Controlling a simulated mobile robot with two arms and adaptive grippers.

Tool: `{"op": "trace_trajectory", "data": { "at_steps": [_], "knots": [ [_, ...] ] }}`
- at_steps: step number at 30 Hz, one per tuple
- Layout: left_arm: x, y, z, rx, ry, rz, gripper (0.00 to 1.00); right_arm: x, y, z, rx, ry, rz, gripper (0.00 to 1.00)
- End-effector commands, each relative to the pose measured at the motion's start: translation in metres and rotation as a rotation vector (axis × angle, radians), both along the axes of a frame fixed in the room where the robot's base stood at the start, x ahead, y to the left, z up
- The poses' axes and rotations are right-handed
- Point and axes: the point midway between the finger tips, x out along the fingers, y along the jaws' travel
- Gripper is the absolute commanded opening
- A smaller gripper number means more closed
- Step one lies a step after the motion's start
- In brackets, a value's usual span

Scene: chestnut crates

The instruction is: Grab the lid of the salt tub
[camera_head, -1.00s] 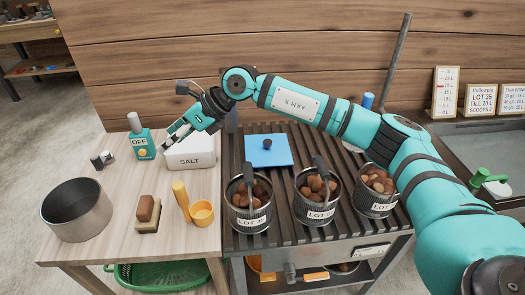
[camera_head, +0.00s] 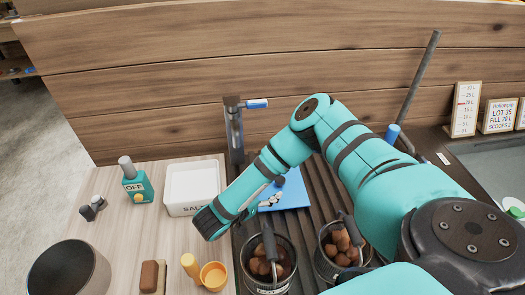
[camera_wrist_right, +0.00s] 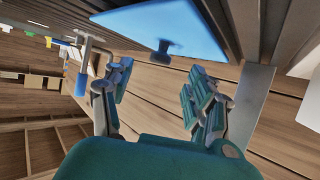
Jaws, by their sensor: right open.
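The lid is a flat blue square (camera_head: 296,192) with a dark knob (camera_head: 280,181), lying on the dark slatted rack, apart from the tub. My right arm hides part of it in the head view. The white salt tub (camera_head: 190,183) stands uncovered on the wooden table to its left. My right gripper (camera_head: 271,199) is open and empty, close to the lid; the arm partly hides it in the head view. In the right wrist view the lid (camera_wrist_right: 175,25) and its knob (camera_wrist_right: 163,48) sit beyond my parted fingers (camera_wrist_right: 160,85). My left gripper is not in view.
Metal buckets of chestnuts (camera_head: 265,262) stand on the rack in front of the lid. A grey post with a blue-handled tap (camera_head: 235,125) rises behind. A teal bottle (camera_head: 138,188), a yellow scoop (camera_head: 212,275) and a brush (camera_head: 152,276) are on the table.

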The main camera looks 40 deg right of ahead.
Motion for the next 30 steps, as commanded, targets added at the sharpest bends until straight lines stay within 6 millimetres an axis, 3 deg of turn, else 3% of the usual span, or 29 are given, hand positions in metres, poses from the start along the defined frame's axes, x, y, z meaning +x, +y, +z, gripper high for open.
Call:
{"op": "trace_trajectory", "data": {
  "at_steps": [5,15,21,28,30],
  "knots": [
    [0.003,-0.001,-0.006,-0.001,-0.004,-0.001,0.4,0.001,-0.019,-0.007,-0.043,0.001,0.018,0.58],
    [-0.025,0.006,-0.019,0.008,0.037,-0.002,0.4,0.014,-0.048,-0.025,-0.042,0.001,0.015,0.58],
    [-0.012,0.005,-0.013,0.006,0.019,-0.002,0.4,0.021,-0.066,-0.03,-0.041,-0.001,0.018,0.58],
    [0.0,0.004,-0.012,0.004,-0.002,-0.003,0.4,0.021,-0.067,-0.032,-0.039,0.0,0.02,0.58],
    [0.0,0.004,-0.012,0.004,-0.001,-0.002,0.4,0.021,-0.067,-0.032,-0.039,0.0,0.02,0.5]
  ]
}}
